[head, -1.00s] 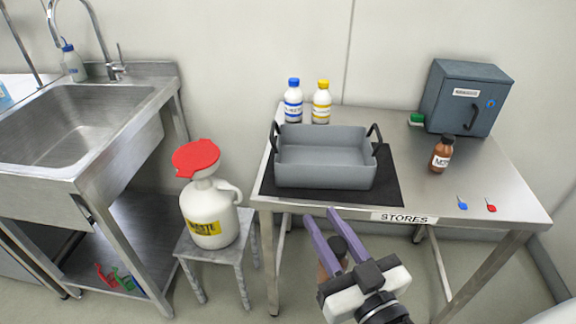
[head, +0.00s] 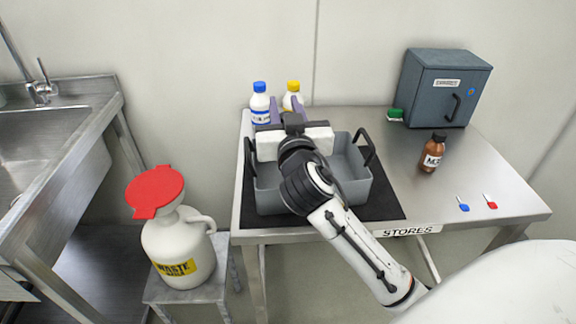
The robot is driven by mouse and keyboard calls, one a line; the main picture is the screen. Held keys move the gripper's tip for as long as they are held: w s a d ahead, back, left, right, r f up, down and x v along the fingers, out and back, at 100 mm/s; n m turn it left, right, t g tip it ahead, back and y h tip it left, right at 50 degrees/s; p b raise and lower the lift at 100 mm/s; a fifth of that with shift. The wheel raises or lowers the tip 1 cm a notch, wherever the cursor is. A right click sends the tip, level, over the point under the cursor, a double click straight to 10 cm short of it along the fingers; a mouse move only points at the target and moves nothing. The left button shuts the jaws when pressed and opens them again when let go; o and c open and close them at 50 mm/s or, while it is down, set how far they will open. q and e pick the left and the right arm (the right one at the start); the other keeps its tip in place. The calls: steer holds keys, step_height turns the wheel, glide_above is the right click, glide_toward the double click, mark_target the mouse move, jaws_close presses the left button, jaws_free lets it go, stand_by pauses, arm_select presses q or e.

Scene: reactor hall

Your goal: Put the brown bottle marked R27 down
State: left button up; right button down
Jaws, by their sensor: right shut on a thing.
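My right gripper (head: 286,108) reaches over the grey tray to the back left of the table, its purple fingers pointing to the wall. It is shut on a brown bottle, seen between its fingers a second earlier. That bottle is now hidden behind the gripper body, so I cannot read its label or tell whether it touches anything. Another brown bottle (head: 432,154) with a black cap and a label starting with M stands upright on the right of the table. My left gripper is not in view.
The grey tray (head: 357,193) stands on a black mat (head: 390,208) on the steel table (head: 405,130). Blue-capped (head: 260,106) and yellow-capped (head: 292,92) white bottles stand close by my fingers. A dark cabinet (head: 440,88) is back right. A waste jug (head: 178,245) stands left.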

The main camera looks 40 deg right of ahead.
step_height(320, 180, down, 10)
steer(key=b, duration=0.2)
steer(key=shift+w, duration=0.2)
steer(key=c, duration=1.4)
jaws_free()
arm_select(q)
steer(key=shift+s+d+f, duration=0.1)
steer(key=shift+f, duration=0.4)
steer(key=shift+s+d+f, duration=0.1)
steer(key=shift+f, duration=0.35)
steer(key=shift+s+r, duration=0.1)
arm_select(e)
steer(key=shift+r, duration=0.15)
arm_select(q)
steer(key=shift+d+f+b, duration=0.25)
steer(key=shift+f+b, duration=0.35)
steer(key=shift+b, duration=0.2)
arm_select(e)
steer(key=v, duration=1.2)
